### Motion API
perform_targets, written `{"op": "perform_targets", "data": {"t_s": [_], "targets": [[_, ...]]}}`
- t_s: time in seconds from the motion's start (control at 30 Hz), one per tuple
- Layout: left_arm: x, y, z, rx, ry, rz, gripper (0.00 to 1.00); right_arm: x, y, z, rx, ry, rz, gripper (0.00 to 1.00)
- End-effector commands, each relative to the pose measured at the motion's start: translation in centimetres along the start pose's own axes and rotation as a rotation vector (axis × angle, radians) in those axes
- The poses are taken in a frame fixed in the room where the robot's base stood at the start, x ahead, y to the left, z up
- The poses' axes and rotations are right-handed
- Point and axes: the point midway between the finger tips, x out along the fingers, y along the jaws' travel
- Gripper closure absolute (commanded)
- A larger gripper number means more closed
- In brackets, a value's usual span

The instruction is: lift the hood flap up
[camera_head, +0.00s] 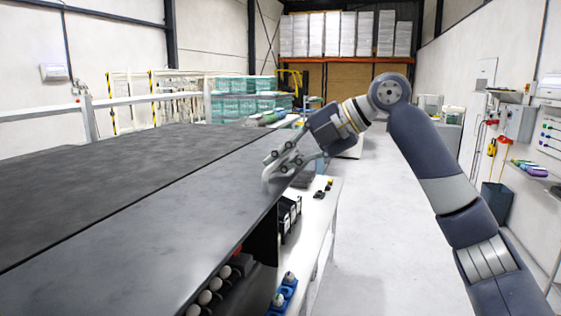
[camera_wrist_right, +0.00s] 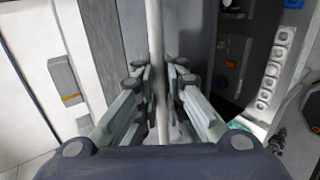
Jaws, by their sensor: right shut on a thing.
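The hood flap (camera_head: 150,240) is a long dark grey panel in the head view, running from the lower left toward the middle. A thin seam parts it from another dark panel behind. My right gripper (camera_head: 272,172) is at the flap's right edge, near its far end. In the right wrist view my right gripper (camera_wrist_right: 158,72) is shut on the flap, whose thin pale edge (camera_wrist_right: 156,30) runs between the two fingers. The fingertips are partly hidden at the edge. My left gripper is not in view.
A white table (camera_head: 318,215) carries small dark items. The pale floor to the right is clear. Stacked teal trays (camera_head: 240,105) stand behind.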

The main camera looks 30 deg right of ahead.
Motion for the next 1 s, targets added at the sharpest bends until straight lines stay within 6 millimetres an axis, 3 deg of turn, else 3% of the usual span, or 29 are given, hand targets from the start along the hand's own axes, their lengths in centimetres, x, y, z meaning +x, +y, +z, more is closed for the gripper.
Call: {"op": "perform_targets", "data": {"t_s": [0.27,0.3,0.33,0.7,0.87,1.0], "targets": [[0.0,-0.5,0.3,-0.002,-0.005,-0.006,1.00,-0.1,0.0,0.1,0.001,-0.003,0.000,1.00],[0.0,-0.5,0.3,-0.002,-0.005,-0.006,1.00,-0.1,0.0,0.1,0.001,-0.003,0.000,0.88],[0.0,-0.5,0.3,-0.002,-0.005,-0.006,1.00,-0.1,0.0,0.1,0.002,-0.003,0.000,0.82],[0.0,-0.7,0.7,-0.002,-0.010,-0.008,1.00,-0.2,0.0,0.1,0.001,-0.002,0.001,0.82],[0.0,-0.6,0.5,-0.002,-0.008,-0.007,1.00,-2.0,0.0,0.1,0.002,-0.005,0.002,0.82],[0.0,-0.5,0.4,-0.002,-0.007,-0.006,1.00,-5.0,0.0,0.1,0.001,-0.005,0.005,0.82]]}}
